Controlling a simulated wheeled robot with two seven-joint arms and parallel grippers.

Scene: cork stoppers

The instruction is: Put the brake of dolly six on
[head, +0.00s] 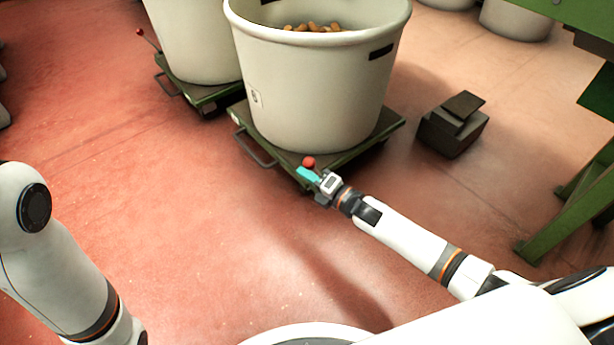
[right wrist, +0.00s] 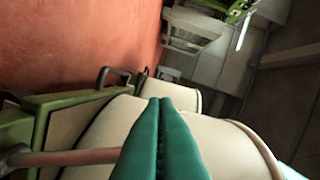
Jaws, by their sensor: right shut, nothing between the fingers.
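A green dolly (head: 351,155) carries a large cream tub (head: 318,100) holding brown corks (head: 312,27). The tub's small label (head: 256,98) is too small to read surely. The red ball knob (head: 309,162) of the dolly's brake lever shows at its front edge. My right gripper (head: 307,174) is shut and empty, its teal fingertips just below the knob in the picture. In the right wrist view the closed fingers (right wrist: 166,125) are beside a reddish-brown rod (right wrist: 70,157), apparently the lever. I cannot tell whether they touch. My left gripper is out of view.
A second green dolly (head: 205,96) with a tub (head: 195,45) stands behind left, its red-knobbed lever (head: 140,32) tilted. A dark block (head: 452,125) lies to the right, near a green stand (head: 570,205). The red floor in front is clear.

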